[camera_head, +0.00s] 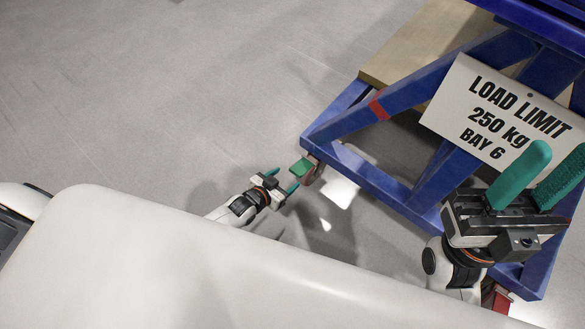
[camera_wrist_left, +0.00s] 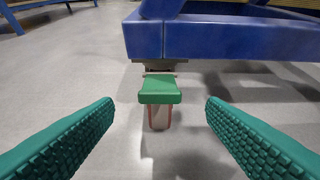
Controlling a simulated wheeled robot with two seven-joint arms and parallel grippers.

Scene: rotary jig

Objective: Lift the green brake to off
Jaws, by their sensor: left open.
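The green brake (camera_head: 302,168) is a small flat pedal on the caster under the near corner of the blue frame. In the left wrist view the brake (camera_wrist_left: 160,90) sits centred between my fingers and beyond their tips, sticking out toward me. My left gripper (camera_head: 283,180) is open and empty, low down, just short of the brake, and does not appear to touch it. Both its green ribbed fingers show in the left wrist view (camera_wrist_left: 158,101). My right gripper (camera_head: 560,168) is open and empty, high up at the right, in front of the frame.
The blue frame (camera_head: 345,163) fills the right side and carries a white load limit sign (camera_head: 492,112). The brake's caster wheel (camera_wrist_left: 160,119) stands on the grey floor. The floor (camera_head: 150,90) to the left is clear. A blue structure (camera_wrist_left: 55,5) stands far off.

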